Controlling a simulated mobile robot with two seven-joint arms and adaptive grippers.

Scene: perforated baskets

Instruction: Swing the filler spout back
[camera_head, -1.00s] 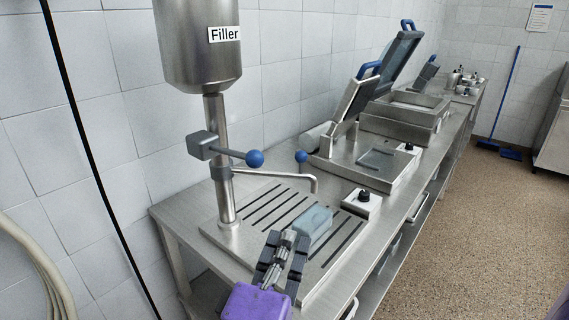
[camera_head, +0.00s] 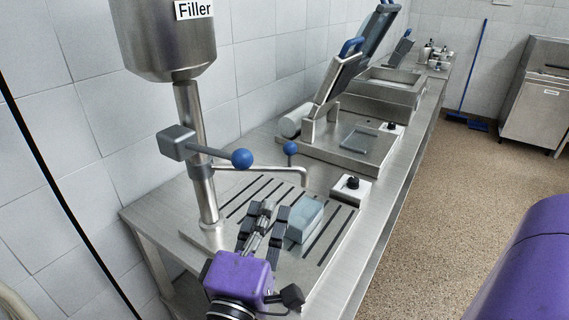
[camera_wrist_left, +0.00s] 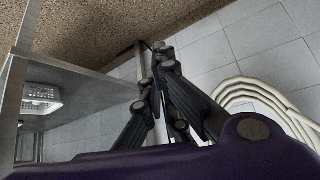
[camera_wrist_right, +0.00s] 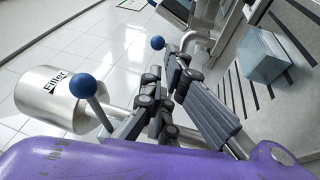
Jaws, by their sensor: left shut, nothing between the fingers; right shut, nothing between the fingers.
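The filler's spout (camera_head: 255,171) is a thin metal pipe reaching from the column over the slotted drip tray (camera_head: 203,237), its tip bent down. A blue ball knob (camera_head: 290,148) stands by the spout; another blue ball (camera_head: 241,158) ends the valve lever. A pale blue-grey container (camera_head: 305,219) sits on the tray, right of the spout tip's near side. My right gripper (camera_head: 272,207) is shut and empty, low over the tray, between column and container. The spout's knob also shows in the right wrist view (camera_wrist_right: 157,43). My left gripper (camera_wrist_left: 160,52) is shut and empty, away from the filler.
The filler hopper (camera_head: 165,40) stands above on its column (camera_head: 195,140). A switch box (camera_head: 350,189) sits right of the tray. A sealing machine (camera_head: 340,148) with raised lid stands behind. In the left wrist view, a white perforated basket (camera_wrist_left: 40,97) and hoses (camera_wrist_left: 262,97) show.

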